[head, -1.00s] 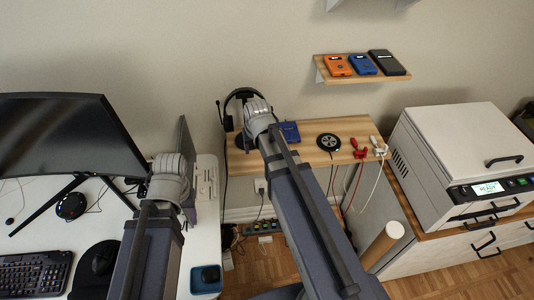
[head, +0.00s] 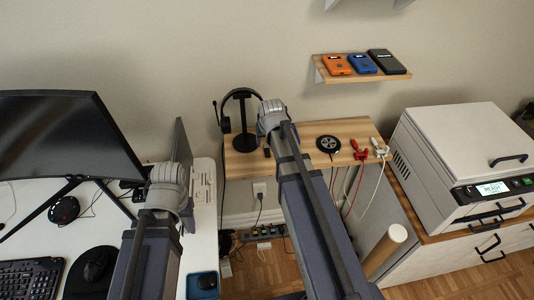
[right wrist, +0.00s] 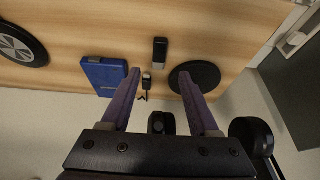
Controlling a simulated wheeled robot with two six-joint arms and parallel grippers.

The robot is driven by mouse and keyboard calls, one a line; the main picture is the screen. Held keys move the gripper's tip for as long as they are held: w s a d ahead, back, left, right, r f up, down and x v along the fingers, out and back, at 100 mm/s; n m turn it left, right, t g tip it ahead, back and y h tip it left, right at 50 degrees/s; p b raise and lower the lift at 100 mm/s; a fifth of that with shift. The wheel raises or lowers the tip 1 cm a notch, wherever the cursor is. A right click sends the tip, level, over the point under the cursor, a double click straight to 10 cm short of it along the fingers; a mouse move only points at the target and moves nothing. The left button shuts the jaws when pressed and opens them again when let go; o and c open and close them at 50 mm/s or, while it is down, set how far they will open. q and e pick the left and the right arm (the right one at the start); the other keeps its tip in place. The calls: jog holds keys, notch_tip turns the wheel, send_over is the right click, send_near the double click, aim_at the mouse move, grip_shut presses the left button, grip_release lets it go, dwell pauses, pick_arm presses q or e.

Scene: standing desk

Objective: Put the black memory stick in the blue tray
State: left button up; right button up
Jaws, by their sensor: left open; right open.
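The black memory stick (right wrist: 160,50) lies on the wooden shelf, past my open fingertips in the right wrist view. It also shows in the head view (head: 267,153), left of my right arm. The blue tray (head: 192,292) sits on the white desk's right front corner, with a dark item in it. My right gripper (right wrist: 158,78) is open and empty above the shelf, its fingers spread either side of the line to the stick. My left gripper (head: 168,178) is over the desk's right edge; its fingers are hidden in the head view.
A blue box (right wrist: 104,75) lies left of the stick in the right wrist view, with a cable plug (right wrist: 146,82) between. The headset stand's round black base (right wrist: 195,77) is on the other side. A disc (head: 328,143) and red clips (head: 359,151) lie farther right on the shelf.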

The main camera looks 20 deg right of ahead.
aim_at(267, 149)
jog(key=b+x, duration=0.4)
jog(key=x, duration=0.1)
jog(key=shift+s+f+b, duration=0.15)
jog(key=shift+f+b, duration=0.05)
jog(key=shift+b, duration=0.2)
jog(key=shift+r, duration=0.1)
grip_shut()
